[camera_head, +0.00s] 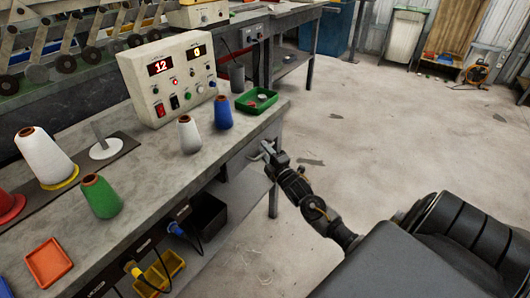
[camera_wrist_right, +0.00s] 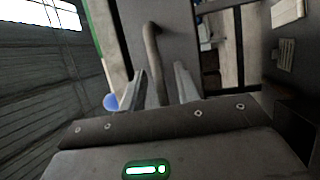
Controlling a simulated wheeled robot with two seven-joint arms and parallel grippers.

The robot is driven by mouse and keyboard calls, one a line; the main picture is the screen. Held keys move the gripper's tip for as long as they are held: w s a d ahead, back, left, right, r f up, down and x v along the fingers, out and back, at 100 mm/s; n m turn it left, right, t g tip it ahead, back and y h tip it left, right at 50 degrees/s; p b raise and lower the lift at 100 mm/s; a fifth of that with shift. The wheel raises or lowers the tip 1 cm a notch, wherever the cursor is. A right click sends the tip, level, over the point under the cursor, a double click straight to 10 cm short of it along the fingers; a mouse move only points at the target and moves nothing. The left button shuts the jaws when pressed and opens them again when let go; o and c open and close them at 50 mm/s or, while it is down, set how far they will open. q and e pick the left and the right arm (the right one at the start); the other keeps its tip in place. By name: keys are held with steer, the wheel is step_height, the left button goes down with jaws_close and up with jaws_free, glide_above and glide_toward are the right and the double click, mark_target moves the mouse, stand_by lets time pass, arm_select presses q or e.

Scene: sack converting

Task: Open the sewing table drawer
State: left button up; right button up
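The sewing table (camera_head: 150,205) has a worn grey top and runs along the left in the head view. The drawer front (camera_head: 238,164) is a grey panel under the tabletop near its right end and looks closed. In the right wrist view the drawer front (camera_wrist_right: 178,30) fills the upper middle, with a bent metal bar handle (camera_wrist_right: 152,55). My right gripper (camera_head: 267,152) is at the drawer front. In the wrist view its fingers (camera_wrist_right: 162,92) are apart, with the handle between them and a gap showing beside it. My left gripper is out of view.
On the tabletop stand a control box (camera_head: 172,78), blue (camera_head: 223,112), white (camera_head: 188,134) and green (camera_head: 101,196) thread cones, and a green tray (camera_head: 257,101). A black bin (camera_head: 207,213) sits on the lower shelf. The concrete floor (camera_head: 380,150) beyond is mostly clear.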

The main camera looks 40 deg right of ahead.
steer(key=shift+w, duration=0.1)
jaws_close()
stand_by(0.4)
